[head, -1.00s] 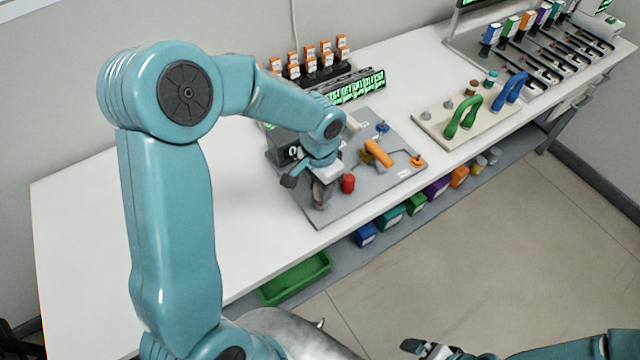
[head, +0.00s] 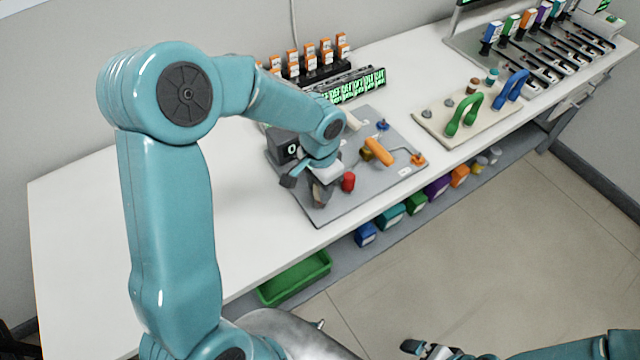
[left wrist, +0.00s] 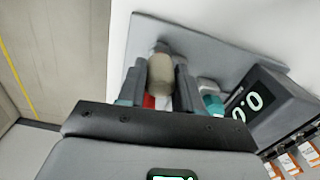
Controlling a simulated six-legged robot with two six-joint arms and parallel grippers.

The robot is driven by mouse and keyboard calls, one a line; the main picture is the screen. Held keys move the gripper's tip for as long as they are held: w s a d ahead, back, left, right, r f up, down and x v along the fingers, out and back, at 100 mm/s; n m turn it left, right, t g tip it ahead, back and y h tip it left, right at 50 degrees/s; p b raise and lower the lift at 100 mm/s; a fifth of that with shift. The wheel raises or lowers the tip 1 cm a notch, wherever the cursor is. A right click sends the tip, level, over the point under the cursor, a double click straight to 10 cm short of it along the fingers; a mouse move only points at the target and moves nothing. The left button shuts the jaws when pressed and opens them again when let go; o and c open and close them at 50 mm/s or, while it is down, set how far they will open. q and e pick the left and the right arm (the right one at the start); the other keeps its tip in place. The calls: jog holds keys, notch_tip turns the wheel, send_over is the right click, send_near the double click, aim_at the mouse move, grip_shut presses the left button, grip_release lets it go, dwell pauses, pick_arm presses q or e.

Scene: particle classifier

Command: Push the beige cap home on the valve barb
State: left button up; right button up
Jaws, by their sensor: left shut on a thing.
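The beige cap (left wrist: 160,75) is between the two fingers of my left gripper (left wrist: 160,85) in the left wrist view, and the gripper is shut on it. A grey fitting (left wrist: 162,47) shows just past the cap's far end; I cannot tell whether the cap is seated on it. In the head view my left gripper (head: 323,192) points down over the near left part of the grey panel (head: 345,212), and its fingers hide the cap and barb. My right gripper (head: 428,349) is at the bottom edge, away from the table; its jaws are unclear.
A red knob (head: 348,182) stands close right of the left gripper. An orange handle (head: 379,151) and a blue knob (head: 383,125) are farther right. The white table (head: 100,225) is clear at left.

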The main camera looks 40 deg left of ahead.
pick_arm(q)
jog(key=shift+f+b, duration=0.8)
jog(key=shift+f, duration=0.1)
jog(key=shift+f, duration=0.35)
jog(key=o, duration=1.1)
notch_tip(320, 180, up, 16)
jog(key=shift+r, duration=0.2)
jog(key=shift+s, duration=0.1)
